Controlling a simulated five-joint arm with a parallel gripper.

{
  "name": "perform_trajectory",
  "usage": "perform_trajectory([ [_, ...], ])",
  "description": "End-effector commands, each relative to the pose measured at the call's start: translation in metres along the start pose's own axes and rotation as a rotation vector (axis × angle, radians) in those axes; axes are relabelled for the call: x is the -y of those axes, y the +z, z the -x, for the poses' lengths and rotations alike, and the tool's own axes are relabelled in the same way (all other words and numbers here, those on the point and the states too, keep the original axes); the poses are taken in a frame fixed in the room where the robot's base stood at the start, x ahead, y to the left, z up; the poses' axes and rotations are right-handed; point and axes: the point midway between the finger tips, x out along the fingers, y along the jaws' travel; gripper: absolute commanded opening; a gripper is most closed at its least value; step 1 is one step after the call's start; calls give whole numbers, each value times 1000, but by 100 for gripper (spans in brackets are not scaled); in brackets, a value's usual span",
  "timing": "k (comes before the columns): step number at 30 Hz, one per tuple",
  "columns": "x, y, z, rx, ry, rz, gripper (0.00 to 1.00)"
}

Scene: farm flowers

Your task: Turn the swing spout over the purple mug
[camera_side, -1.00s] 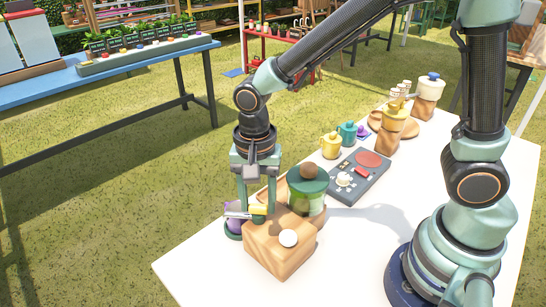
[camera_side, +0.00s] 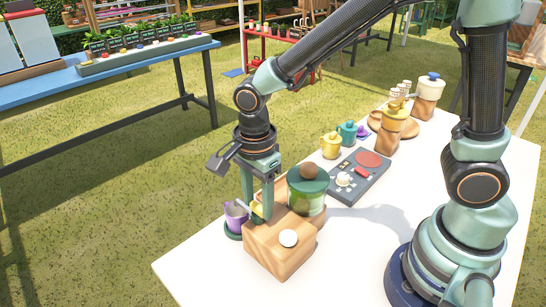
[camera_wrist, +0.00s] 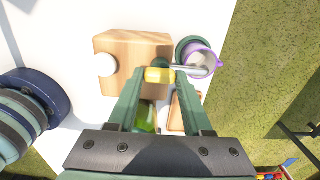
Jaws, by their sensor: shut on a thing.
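The purple mug (camera_wrist: 203,58) stands on a dark green round coaster (camera_side: 233,236) at the left side of the wooden block (camera_side: 270,242). It also shows in the side view (camera_side: 236,219). The swing spout has a yellow grip (camera_wrist: 160,75) and a grey metal tube (camera_wrist: 196,71). In the wrist view the tube reaches across the mug's rim, and its end lies over the mug's opening. My gripper (camera_wrist: 160,80) is shut on the yellow grip, one finger on each side. In the side view the fingers partly hide the grip.
A white knob (camera_side: 288,238) sits on the block. A green-lidded jar (camera_side: 308,190) stands close behind my gripper. A grey control panel (camera_side: 345,190), a yellow mug (camera_side: 331,146) and a teal mug (camera_side: 347,133) are farther back. The white table (camera_side: 200,270) is clear in front.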

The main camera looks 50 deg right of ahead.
Motion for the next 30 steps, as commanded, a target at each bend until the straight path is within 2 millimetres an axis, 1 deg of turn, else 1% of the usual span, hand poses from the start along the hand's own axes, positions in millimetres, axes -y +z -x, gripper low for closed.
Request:
perform_trajectory([
  [14,0,0,2,0,0,-20,0],
  [15,0,0,2,0,0,-20,54],
  [17,0,0,1,0,0,-20,77],
  [18,0,0,1,0,0,-19,80],
  [26,0,0,1,0,0,-16,80],
  [30,1,0,7,1,-3,-16,80],
])
